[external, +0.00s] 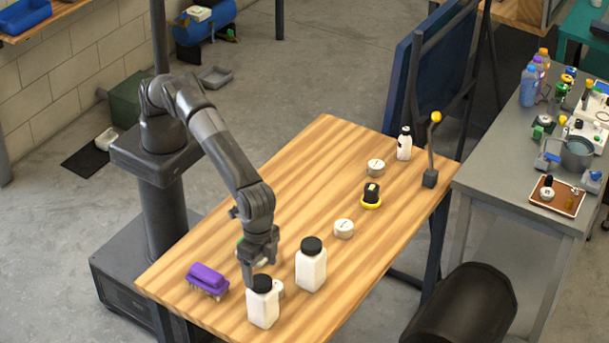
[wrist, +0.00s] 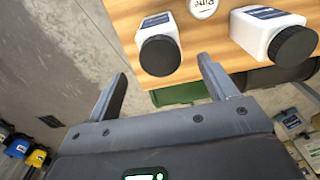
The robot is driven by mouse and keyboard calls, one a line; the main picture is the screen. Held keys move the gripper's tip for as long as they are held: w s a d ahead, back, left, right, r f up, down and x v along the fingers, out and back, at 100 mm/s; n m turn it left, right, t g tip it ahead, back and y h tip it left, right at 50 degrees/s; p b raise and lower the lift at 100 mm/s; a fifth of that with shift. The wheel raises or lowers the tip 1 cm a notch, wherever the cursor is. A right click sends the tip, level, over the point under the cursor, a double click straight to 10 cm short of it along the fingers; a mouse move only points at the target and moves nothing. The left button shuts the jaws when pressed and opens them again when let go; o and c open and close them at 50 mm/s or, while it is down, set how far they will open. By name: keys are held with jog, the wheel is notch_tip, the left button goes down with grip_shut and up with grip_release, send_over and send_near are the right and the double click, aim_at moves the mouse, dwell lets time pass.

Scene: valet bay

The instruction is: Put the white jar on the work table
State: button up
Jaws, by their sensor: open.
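Two white jars with black lids stand upright on the wooden table: the front jar (external: 263,309) near its front edge and a second jar (external: 311,270) just behind and right. My gripper (external: 259,268) is low over the table, close beside the front jar; that jar and its lid hide part of the fingers. In the wrist view my gripper (wrist: 163,84) is open and empty, with one white jar (wrist: 159,27) ahead of the gap between the fingers and another white jar (wrist: 258,30) to the right. The wooden table (external: 240,220) bears both jars.
A purple brush (external: 207,279) lies left of the jars. Round tins (external: 344,228), a black-and-yellow item (external: 371,195), a small bottle (external: 404,144) and a yellow-knobbed lever (external: 430,178) stand further back. A cluttered grey bench (external: 490,170) adjoins at right. The table's back left is clear.

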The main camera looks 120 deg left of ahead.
notch_tip(320, 180, up, 3)
jog(key=shift+r, duration=0.2)
jog(key=s+a+r+t+h, duration=0.1)
jog(key=s+a+r, duration=0.2)
jog(key=a+r, duration=0.55)
jog(key=s+a+r+t, duration=0.1)
jog(key=s+a+r, duration=0.2)
jog(key=a+r, duration=0.6)
jog(key=s+a+r+t, duration=0.1)
jog(key=s+a+r, duration=0.3)
jog(key=s+a, duration=0.8)
jog(key=s+a+f+t, duration=0.1)
jog(key=s+a+f, duration=0.2)
jog(key=s, duration=0.9)
jog(key=s+a+f+t+y, duration=0.1)
jog(key=s+a+f, duration=0.3)
jog(key=s, duration=0.8)
jog(key=shift+a+t, duration=0.3)
jog(key=shift+a, duration=0.45)
